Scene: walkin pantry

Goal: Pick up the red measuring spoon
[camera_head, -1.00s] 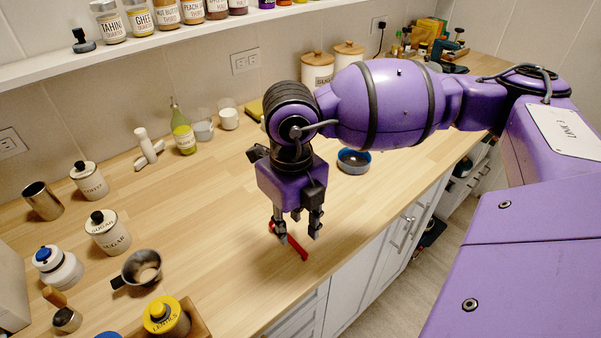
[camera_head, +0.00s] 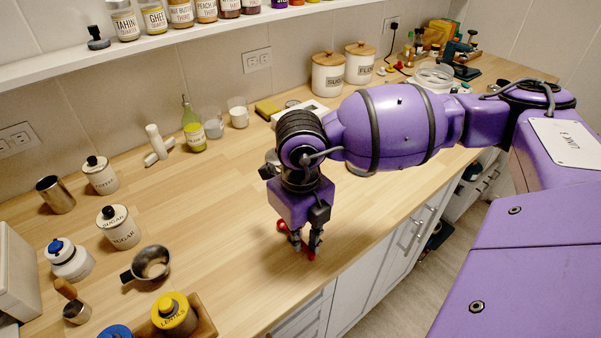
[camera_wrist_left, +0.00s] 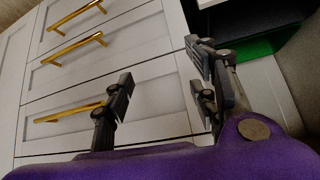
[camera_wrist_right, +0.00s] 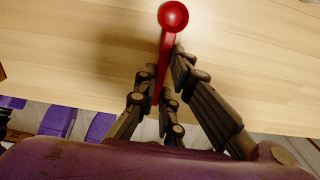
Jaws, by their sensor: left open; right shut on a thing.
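The red measuring spoon (camera_wrist_right: 173,17) shows in the right wrist view, its round bowl pointing away and its handle running back between my right fingers. In the head view the spoon (camera_head: 282,226) is at the worktop near its front edge, partly hidden by the fingers. My right gripper (camera_head: 305,245) is shut on the spoon's handle, low over the wood; it also shows in the right wrist view (camera_wrist_right: 167,95). I cannot tell whether the spoon touches the worktop. My left gripper (camera_wrist_left: 160,90) is open and empty, in front of white drawers.
Left on the worktop (camera_head: 225,240) stand a metal cup with a handle (camera_head: 152,264), a sugar jar (camera_head: 119,228) and a yellow-lidded jar (camera_head: 174,314). A green bottle (camera_head: 193,128) stands at the back. White drawers with gold handles (camera_wrist_left: 75,48) face my left gripper. The wood around the spoon is clear.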

